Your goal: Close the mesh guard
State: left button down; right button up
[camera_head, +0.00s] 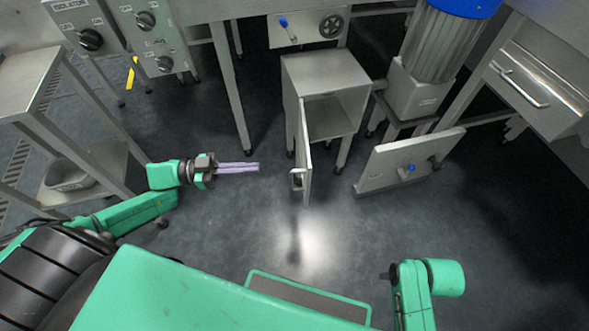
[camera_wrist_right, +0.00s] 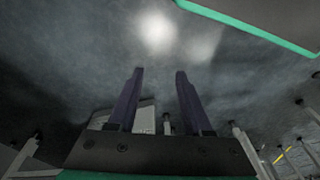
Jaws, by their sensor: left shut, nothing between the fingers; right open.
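No mesh shows clearly, so I cannot tell which panel is the mesh guard. A grey panel with a blue knob (camera_head: 386,166) stands on edge below the blue-topped motor, facing me. A narrow door (camera_head: 303,150) stands swung out from the left edge of a small open steel cabinet (camera_head: 325,68), with a handle near its lower end. My left gripper (camera_head: 257,167) is shut and empty, pointing right, a short gap left of that door. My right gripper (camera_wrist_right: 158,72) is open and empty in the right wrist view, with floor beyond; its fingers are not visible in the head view.
A control box with black knobs (camera_head: 115,35) is at the upper left. A steel table (camera_head: 28,75) with a lower shelf stands left. A drawer unit with a bar handle (camera_head: 540,85) is at the upper right. The floor (camera_head: 330,230) before the cabinet is clear.

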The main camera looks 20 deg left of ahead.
aim_at(307, 164)
pick_arm(q)
jog(key=b+x, duration=0.1)
jog(key=x, duration=0.9)
jog(key=shift+w+d, duration=0.2)
jog(key=shift+d, duration=0.05)
jog(key=shift+w+d, duration=0.15)
jog(key=shift+d, duration=0.35)
pick_arm(e)
jog(key=shift+a+r, duration=0.15)
jog(key=shift+r, duration=1.4)
pick_arm(q)
jog(key=shift+d, duration=0.1)
